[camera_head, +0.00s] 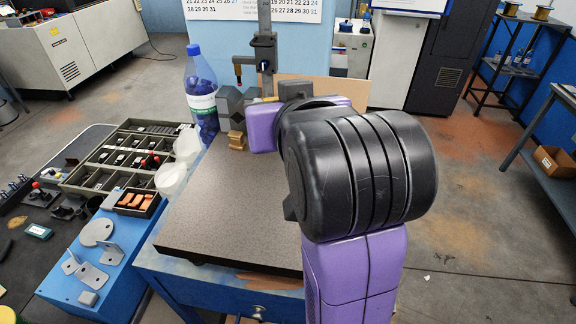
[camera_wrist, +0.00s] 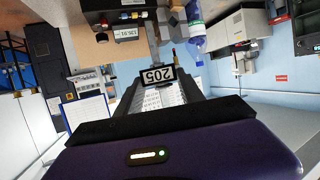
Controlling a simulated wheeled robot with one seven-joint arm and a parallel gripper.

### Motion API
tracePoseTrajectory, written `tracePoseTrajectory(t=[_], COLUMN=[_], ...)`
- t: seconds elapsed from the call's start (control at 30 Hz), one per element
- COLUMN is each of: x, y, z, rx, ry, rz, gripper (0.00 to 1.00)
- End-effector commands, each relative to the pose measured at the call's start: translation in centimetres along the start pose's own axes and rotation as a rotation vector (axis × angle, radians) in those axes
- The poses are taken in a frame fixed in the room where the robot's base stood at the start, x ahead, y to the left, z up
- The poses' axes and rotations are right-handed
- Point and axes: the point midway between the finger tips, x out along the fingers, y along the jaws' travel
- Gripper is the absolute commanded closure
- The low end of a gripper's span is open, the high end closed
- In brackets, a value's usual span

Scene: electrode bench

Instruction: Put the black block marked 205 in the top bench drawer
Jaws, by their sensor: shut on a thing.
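The black block marked 205 (camera_wrist: 157,75) shows in the wrist view, its white-framed label upside down in the picture. My gripper (camera_wrist: 156,88) is shut on it and holds it in front of the camera. In the head view my own arm covers the gripper and the block. The blue bench carries a dark speckled plate (camera_head: 235,205). Under its front edge is the top drawer (camera_head: 220,300), with a round knob (camera_head: 258,312). My arm hides its right part, and I cannot tell how far it is open.
A bottle with a blue cap (camera_head: 201,95), a grey V-shaped block (camera_head: 233,107) and brass pieces (camera_head: 237,140) stand at the plate's back. A compartment tray (camera_head: 75,178) and metal brackets (camera_head: 97,233) lie to the left. The plate's middle is clear.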

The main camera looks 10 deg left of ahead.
Motion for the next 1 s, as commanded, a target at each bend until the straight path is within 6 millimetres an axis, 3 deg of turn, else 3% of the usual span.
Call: tracePoseTrajectory(t=[0.17,0.6,1.0], x=[0.8,4.4,5.9], y=[0.0,-0.1,-0.1], z=[2.5,12.2,16.4], rx=[-0.002,-0.002,-0.002], ry=[-0.007,-0.005,-0.003], rz=[-0.001,-0.001,-0.001], gripper=[1.0,1.0,1.0])
